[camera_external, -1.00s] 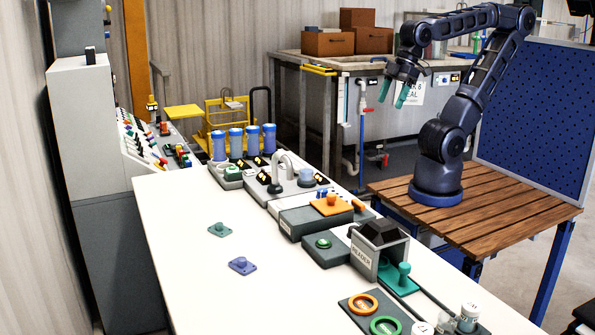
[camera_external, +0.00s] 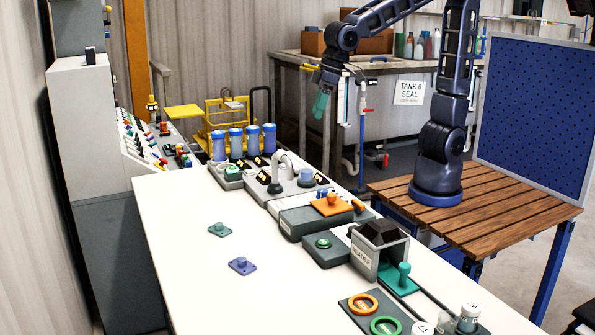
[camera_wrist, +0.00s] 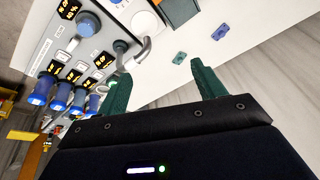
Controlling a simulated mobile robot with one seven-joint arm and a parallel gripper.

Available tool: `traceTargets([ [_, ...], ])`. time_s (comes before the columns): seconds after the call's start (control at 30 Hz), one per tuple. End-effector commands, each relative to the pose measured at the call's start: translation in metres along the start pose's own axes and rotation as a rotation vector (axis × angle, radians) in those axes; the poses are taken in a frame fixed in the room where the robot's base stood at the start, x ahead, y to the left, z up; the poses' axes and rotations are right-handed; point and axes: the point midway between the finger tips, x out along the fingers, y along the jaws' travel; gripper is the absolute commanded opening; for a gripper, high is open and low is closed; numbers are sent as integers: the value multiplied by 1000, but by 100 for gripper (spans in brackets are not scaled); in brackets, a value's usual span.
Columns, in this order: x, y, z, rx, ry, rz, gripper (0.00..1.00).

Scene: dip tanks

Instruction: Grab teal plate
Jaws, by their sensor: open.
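A small dull teal-green plate with a knob (camera_external: 220,230) lies flat on the white table, left of centre. It also shows in the wrist view (camera_wrist: 180,58), beyond the fingertips. A blue-violet plate with a knob (camera_external: 242,266) lies close by and shows in the wrist view (camera_wrist: 220,32). A brighter teal plate with an upright knob (camera_external: 402,282) sits at the grey reader box. My gripper (camera_external: 320,106) is open and empty, high up beyond the table's far right side. Its two green fingers (camera_wrist: 160,75) stand apart in the wrist view, with nothing between them.
Several blue cylinders (camera_external: 236,143), a curved spout (camera_external: 278,172), an orange plate (camera_external: 331,205) and the reader box (camera_external: 378,250) line the table's right side. Orange and green rings lie at the front. The white table (camera_external: 190,270) is bare around the two small plates.

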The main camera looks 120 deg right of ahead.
Motion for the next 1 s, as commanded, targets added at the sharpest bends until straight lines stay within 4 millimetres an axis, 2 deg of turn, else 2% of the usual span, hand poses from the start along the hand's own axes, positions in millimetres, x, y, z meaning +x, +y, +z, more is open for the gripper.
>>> traceTargets([
  [0.03,12,-5,-12,19,-4,10,69],
  [0.2,47,-19,-47,93,-4,41,69],
  [0.5,120,-42,-101,211,12,106,69],
  [0.8,204,-64,-144,309,47,175,69],
  [1.0,256,-76,-164,359,80,214,69],
])
